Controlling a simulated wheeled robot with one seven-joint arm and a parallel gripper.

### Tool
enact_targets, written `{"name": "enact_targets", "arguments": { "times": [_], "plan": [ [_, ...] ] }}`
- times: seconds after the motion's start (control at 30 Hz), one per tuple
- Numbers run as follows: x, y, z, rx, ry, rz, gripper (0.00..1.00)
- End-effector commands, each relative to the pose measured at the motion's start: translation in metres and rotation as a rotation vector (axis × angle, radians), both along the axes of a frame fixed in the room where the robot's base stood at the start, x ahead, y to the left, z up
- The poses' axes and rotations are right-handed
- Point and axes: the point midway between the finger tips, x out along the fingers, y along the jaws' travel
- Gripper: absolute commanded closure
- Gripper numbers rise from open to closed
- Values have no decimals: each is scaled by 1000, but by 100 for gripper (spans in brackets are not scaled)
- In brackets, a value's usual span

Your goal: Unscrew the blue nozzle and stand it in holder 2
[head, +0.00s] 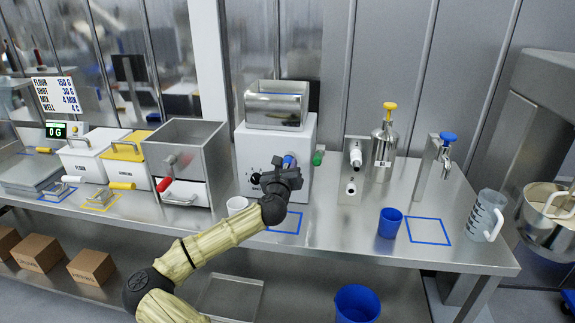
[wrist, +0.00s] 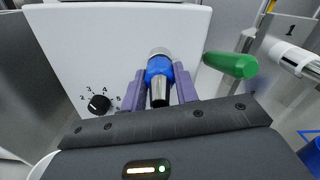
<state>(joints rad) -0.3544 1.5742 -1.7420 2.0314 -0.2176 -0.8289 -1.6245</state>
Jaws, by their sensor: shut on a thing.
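The blue nozzle (head: 289,160) is on the front of the white machine (head: 262,155), with a metal collar behind it. In the wrist view the blue nozzle (wrist: 159,68) points toward me, its dark tip nearest. My gripper (head: 284,172) is in front of the machine. In the wrist view the purple fingers of my gripper (wrist: 160,92) are shut on the nozzle from both sides. A steel stand (head: 351,170) to the right carries white and metal fittings. A "1" shows on it in the wrist view (wrist: 304,44); I cannot make out a 2.
A green-ended part (head: 318,157) sticks out right of the nozzle. A black dial (wrist: 98,104) is at its lower left. A blue cup (head: 390,223) and glass jug (head: 484,214) stand farther right, beside a blue-outlined square (head: 428,243).

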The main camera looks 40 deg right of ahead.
Motion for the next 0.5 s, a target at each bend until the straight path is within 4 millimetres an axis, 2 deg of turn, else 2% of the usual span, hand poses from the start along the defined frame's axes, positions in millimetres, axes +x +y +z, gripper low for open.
{"name": "enact_targets", "arguments": {
  "times": [0.1, 0.4, 0.5],
  "plan": [
    [0, 0, 2, -63, 67, 0, 98],
    [0, 0, 3, -76, 81, 0, 98],
    [0, 0, 2, -131, 149, 0, 98]
  ]
}}
